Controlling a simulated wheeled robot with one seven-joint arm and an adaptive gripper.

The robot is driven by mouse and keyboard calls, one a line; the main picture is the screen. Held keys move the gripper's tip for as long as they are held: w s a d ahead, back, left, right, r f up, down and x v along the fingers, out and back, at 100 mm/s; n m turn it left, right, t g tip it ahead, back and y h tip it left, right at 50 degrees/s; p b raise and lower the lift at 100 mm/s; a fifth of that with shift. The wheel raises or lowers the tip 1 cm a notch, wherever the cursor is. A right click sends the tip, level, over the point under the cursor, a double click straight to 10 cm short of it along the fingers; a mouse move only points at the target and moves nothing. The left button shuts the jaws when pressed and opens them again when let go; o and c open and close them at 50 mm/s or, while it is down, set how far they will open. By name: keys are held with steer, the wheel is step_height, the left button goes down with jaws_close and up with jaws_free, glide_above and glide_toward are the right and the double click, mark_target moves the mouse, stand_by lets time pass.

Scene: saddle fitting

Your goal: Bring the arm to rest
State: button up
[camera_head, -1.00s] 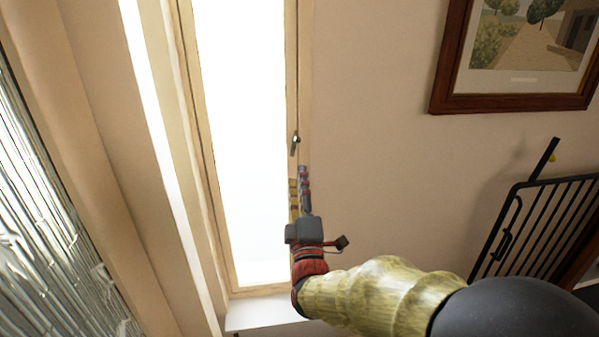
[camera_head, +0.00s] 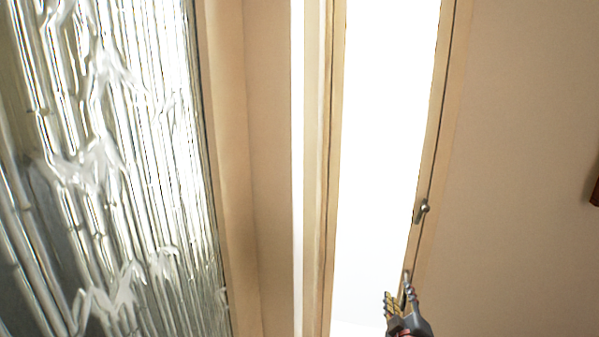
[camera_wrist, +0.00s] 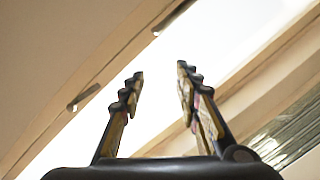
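My gripper (camera_head: 399,290) shows at the bottom right of the head view, in front of the lower part of the bright window. In the wrist view my gripper (camera_wrist: 160,75) is open, with its two fingers apart and nothing between them. The rest of my arm is below the head view's edge and hidden.
A tall bright window (camera_head: 385,140) in a wooden frame carries a small metal handle (camera_head: 423,210) on its right side, just above my gripper. Two metal fittings show in the wrist view (camera_wrist: 84,97). Rippled glass (camera_head: 110,170) fills the left. Plain wall (camera_head: 530,150) is at right.

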steer(key=s+a+f+m+g+y, duration=0.2)
steer(key=s+a+f+m+g, duration=0.15)
steer(key=s, duration=0.35)
steer(key=s+a+f+m+g+y, duration=0.25)
steer(key=s+f+g, duration=0.2)
steer(key=s, duration=0.25)
steer(key=s+r+m+g, duration=0.2)
steer(key=s+r+g, duration=0.2)
steer(key=s, duration=0.9)
step_height(320, 180, up, 7)
steer(key=s+t+h, duration=0.1)
steer(key=s, duration=0.1)
steer(key=shift+s+a+f+t, duration=0.2)
steer(key=shift+s+a+t, duration=0.2)
steer(key=shift+a, duration=0.05)
